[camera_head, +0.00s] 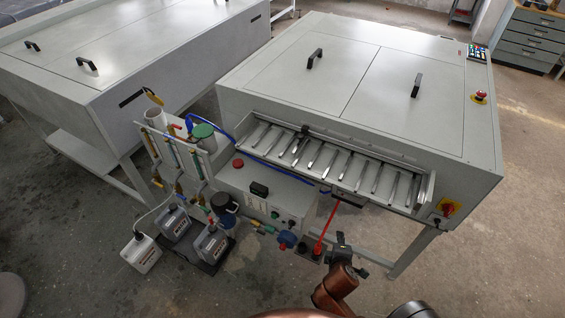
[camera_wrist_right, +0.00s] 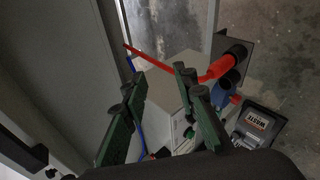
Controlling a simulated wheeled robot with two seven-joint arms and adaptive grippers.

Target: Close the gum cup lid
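I cannot tell for sure which part is the gum cup. A white cylindrical cup (camera_head: 155,118) stands at the left of the plumbing panel, and a green round lid or cap (camera_head: 203,131) sits to its right. A dark round-topped vessel (camera_head: 222,202) is lower, in front of the panel. My right gripper (camera_head: 340,243) is near the front of the machine, right of these parts and apart from them. In the right wrist view its two green fingers (camera_wrist_right: 160,76) are spread with nothing gripped between them. My left gripper is not in view.
A red pipe (camera_head: 326,228) stands close to my right gripper and also shows in the right wrist view (camera_wrist_right: 222,67). The plate processor (camera_head: 400,130) fills the right. Valves and hoses crowd the panel.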

